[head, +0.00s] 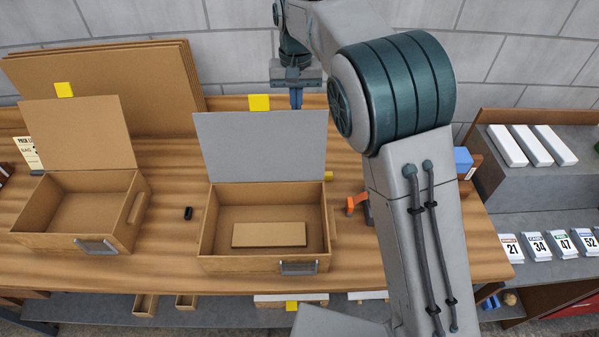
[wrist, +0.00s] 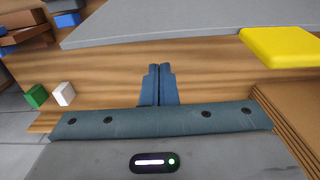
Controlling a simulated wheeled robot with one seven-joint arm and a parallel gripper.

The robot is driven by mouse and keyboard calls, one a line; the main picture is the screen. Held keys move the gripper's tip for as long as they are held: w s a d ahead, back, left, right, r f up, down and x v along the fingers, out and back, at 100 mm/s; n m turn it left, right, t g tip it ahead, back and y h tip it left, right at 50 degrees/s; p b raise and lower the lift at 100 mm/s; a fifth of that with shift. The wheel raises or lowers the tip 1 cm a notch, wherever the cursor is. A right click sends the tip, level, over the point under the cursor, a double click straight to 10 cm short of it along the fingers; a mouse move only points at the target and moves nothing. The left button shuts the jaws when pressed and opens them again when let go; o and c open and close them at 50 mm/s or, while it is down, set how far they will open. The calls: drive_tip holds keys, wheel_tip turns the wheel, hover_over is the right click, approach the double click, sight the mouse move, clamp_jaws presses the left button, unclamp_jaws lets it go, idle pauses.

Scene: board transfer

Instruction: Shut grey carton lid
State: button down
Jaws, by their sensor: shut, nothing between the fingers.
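The grey carton lid (head: 262,146) stands raised at the back of an open cardboard carton (head: 210,232). A yellow tab (head: 259,102) sits on its top edge and also shows in the wrist view (wrist: 282,47). A flat brown block (head: 268,235) lies inside the carton. My gripper (head: 296,98) is behind the lid, near the right end of its top edge, with fingers pointing down. In the wrist view the fingers (wrist: 157,84) are together and empty, and the lid's grey edge (wrist: 190,22) lies just beyond them, apart.
A second open carton (head: 85,210) with a brown lid stands at left. Tall brown boards (head: 110,85) lean against the wall behind. An orange tool (head: 357,204) lies right of the grey-lidded carton. A small black object (head: 188,213) lies between the cartons.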

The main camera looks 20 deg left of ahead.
drive_tip(key=shift+s+d+b, duration=0.3)
drive_tip(key=shift+s+b, duration=0.55)
drive_tip(key=shift+s, duration=0.15)
drive_tip(key=shift+s+d+b, duration=0.3)
drive_tip(key=shift+s+b, duration=0.5)
drive_tip(key=shift+s, duration=0.15)
drive_tip(key=shift+s+d+b, duration=0.3)
drive_tip(key=shift+s+b, duration=0.55)
drive_tip(key=shift+s, duration=0.15)
drive_tip(key=s+d+f+b, duration=0.1)
drive_tip(key=s+d+b, duration=0.1)
drive_tip(key=s+b, duration=0.2)
drive_tip(key=shift+s+f, duration=0.25)
drive_tip(key=shift+s, duration=0.7)
drive_tip(key=shift+r, duration=0.1)
wheel_tip(320, 180, up, 5)
drive_tip(key=p, duration=0.4)
drive_tip(key=shift+p, duration=0.3)
